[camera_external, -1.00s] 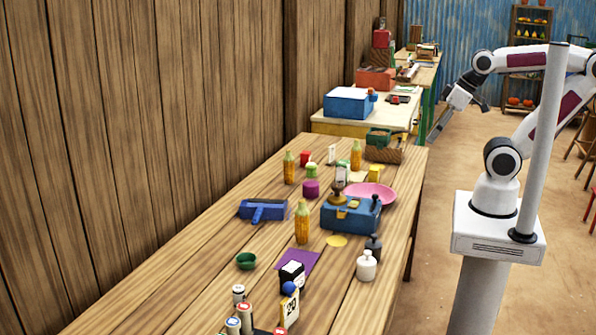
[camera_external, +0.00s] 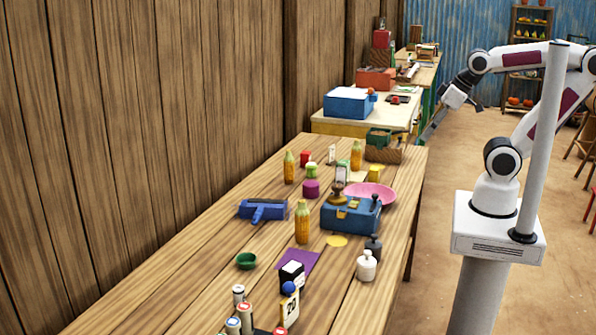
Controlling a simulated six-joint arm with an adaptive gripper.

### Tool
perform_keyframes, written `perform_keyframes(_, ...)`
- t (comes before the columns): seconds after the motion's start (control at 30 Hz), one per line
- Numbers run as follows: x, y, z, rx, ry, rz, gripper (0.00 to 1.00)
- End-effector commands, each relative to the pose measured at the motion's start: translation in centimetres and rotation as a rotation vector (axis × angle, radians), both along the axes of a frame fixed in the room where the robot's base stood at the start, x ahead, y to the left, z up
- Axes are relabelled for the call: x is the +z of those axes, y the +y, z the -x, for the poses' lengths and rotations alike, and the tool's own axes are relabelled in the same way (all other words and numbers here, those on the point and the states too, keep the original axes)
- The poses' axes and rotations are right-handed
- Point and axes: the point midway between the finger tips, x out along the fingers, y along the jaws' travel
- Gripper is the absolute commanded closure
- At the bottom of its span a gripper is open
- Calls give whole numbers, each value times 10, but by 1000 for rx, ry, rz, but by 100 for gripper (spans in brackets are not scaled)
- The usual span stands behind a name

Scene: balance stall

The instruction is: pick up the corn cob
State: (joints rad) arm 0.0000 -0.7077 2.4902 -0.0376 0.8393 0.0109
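Three upright yellow-orange pieces with greenish tops stand on the wooden table (camera_external: 195,275); they look like corn cobs or bottles, and I cannot tell which. One corn-like piece (camera_external: 302,223) is nearest, left of the blue scale box (camera_external: 350,216). Another corn-like piece (camera_external: 289,168) stands farther back on the left, and a third corn-like piece (camera_external: 356,156) is at the back near the brown crate. My gripper (camera_external: 430,131) is in the air by the table's far right corner, pointing down and left, apart from all three. Its fingers are too small to read.
A pink plate (camera_external: 372,194) lies behind the scale box. A blue tool (camera_external: 264,210), a green bowl (camera_external: 246,261), a purple cloth (camera_external: 298,262) and a white bottle (camera_external: 366,266) are around. A brown crate (camera_external: 385,154) stands at the far end. The front left table is clear.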

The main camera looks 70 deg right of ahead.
Motion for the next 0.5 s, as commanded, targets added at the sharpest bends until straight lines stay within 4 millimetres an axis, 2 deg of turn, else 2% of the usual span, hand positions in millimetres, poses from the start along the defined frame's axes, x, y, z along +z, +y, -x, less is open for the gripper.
perform_keyframes(0.17, 3, -11, -35, 7, -45, 54, 66)
perform_keyframes(0.5, 8, -24, -120, 71, -171, 163, 66)
